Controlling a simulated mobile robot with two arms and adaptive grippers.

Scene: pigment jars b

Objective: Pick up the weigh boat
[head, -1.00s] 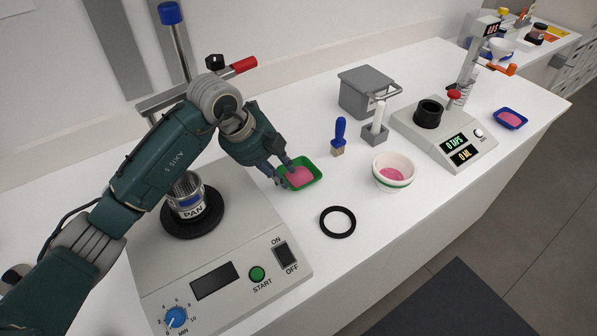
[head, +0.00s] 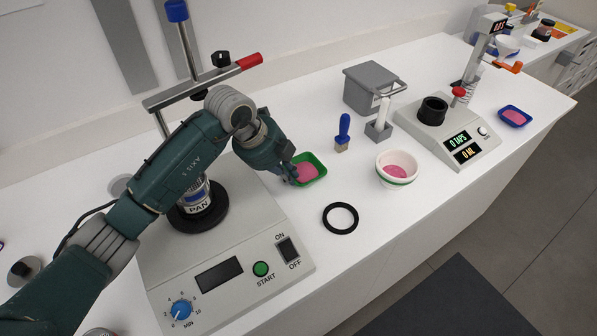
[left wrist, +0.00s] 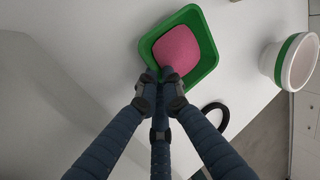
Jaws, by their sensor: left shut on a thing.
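The green weigh boat (head: 321,176) holds pink powder and is on or just over the white worktop, right of the mixer; I cannot tell if it is clear of the surface. My left gripper (head: 293,175) is shut on its near left wall. In the left wrist view the weigh boat (left wrist: 208,62) is ahead of the fingertips (left wrist: 160,78), which meet at its near corner and hide part of it. A blue tray with pink powder (head: 515,116) lies far right. My right gripper is not in view.
A black ring (head: 340,218) and a white bowl with a green band (head: 396,169) stand right of the boat. A blue-handled brush (head: 343,131), grey box (head: 375,88) and scale-like device (head: 450,135) stand behind. The mixer (head: 240,262) is near left.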

